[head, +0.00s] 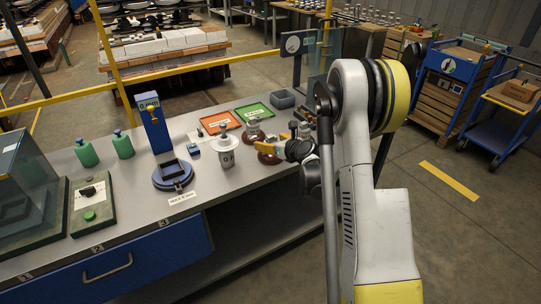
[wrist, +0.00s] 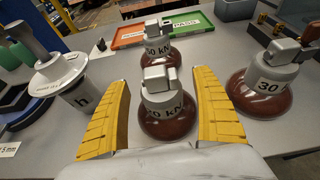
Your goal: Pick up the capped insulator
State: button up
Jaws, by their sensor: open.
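A brown insulator with a grey metal cap marked in kN (wrist: 165,118) stands upright on the bench, between the yellow fingers of my open gripper (wrist: 160,82). A gap shows on both sides of its cap. A second capped brown insulator (wrist: 158,45) stands just beyond it. A third, marked 30 (wrist: 268,88), stands to the right, outside the right finger. A white insulator (wrist: 70,75) with a grey top stands left of the left finger. In the head view my gripper (head: 279,140) is low over the bench, partly hiding the brown insulators.
An orange tray (head: 220,122) and a green tray (head: 254,112) lie behind the insulators, with a grey bin (head: 283,98) further back. A blue stand (head: 154,125) and green bottles (head: 87,153) are to the left on the grey bench (head: 140,215). The bench front is mostly bare.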

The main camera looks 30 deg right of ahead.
jog(key=c, duration=1.5)
jog(key=shift+w+r, duration=0.1)
